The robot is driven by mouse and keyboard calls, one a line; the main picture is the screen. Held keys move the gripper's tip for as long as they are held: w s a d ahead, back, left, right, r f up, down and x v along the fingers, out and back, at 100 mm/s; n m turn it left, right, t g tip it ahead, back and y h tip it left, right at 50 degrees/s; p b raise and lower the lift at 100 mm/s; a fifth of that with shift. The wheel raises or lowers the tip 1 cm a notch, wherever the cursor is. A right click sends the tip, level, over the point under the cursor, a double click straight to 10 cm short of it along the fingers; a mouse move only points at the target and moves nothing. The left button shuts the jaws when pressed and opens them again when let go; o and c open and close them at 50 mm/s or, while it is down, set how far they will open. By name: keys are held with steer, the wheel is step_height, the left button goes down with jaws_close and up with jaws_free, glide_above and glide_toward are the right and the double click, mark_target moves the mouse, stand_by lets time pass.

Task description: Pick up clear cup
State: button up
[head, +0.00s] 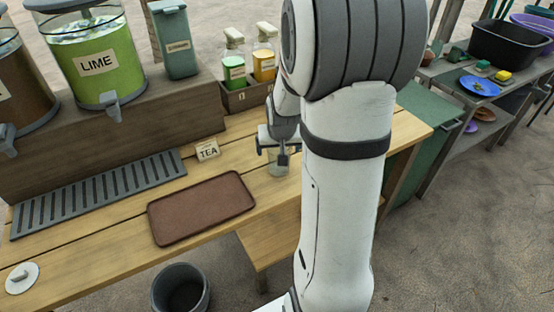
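A clear cup (278,166) stands on the wooden counter, right of the brown tray. My gripper (280,158) is directly over and around the top of the cup, pointing down. The gripper's fingers are small and partly hidden, so I cannot tell whether they are closed on the cup. My white arm covers the area just right of the cup.
The brown tray (202,208) lies empty on the counter. A TEA sign (207,150) and a slotted drip tray (100,194) are left of the cup. A lime dispenser (100,65) and bottles (234,70) stand behind. A grey bin (181,290) is below the front edge.

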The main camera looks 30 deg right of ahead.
steer(key=shift+f, duration=0.1)
steer(key=shift+c, duration=0.6)
steer(key=c, duration=1)
steer(key=shift+o, duration=0.2)
